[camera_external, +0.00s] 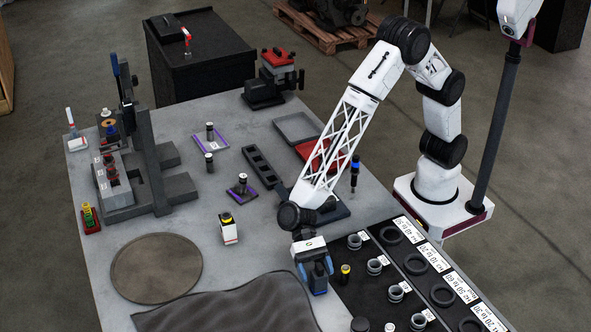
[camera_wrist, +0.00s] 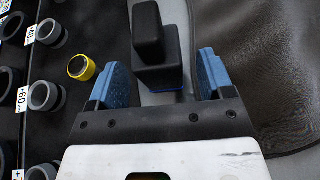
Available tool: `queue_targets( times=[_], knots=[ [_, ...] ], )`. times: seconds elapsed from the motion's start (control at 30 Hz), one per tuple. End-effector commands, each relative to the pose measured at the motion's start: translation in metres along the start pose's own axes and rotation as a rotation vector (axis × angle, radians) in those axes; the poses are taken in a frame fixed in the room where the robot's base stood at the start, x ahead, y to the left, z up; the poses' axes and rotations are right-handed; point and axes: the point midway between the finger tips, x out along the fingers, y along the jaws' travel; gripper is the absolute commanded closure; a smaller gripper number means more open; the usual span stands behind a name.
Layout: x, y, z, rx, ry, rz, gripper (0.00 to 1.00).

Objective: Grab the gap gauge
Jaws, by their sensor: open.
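My gripper (camera_external: 316,278) is low over the front of the grey bench, beside the black mat with the rings. In the wrist view its two blue fingers (camera_wrist: 160,76) are apart. A black stepped block (camera_wrist: 158,62) stands between and just beyond them, with a gap showing at each side. It may be the gap gauge; no label shows on it. In the external view the fingers and wrist mostly hide this block. A small yellow-and-black cylinder (camera_external: 346,270) stands on the mat to the right; it also shows in the wrist view (camera_wrist: 82,68).
Several grey rings and white labels lie on the black mat (camera_external: 375,313). A dark rumpled cloth (camera_external: 230,308) lies left of my gripper. A white-and-yellow block (camera_external: 228,230) stands farther back. A round brown plate (camera_external: 156,267) lies at left.

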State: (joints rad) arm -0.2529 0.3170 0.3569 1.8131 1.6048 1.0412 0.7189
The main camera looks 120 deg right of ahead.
Motion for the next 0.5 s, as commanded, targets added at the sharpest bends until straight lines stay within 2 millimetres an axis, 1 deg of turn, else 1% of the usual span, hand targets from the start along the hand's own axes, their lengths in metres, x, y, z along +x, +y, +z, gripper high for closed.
queue_targets(
  times=[0.03,0.2,0.3,0.5],
  knots=[
    [0.007,0.0,0.0,0.0,0.0,0.001,0.26],
    [0.023,0.0,0.0,0.0,0.0,0.0,0.26],
    [0.027,0.0,0.0,0.0,0.0,0.0,0.26],
    [0.027,0.0,0.0,0.0,0.0,0.0,0.26]
  ],
)
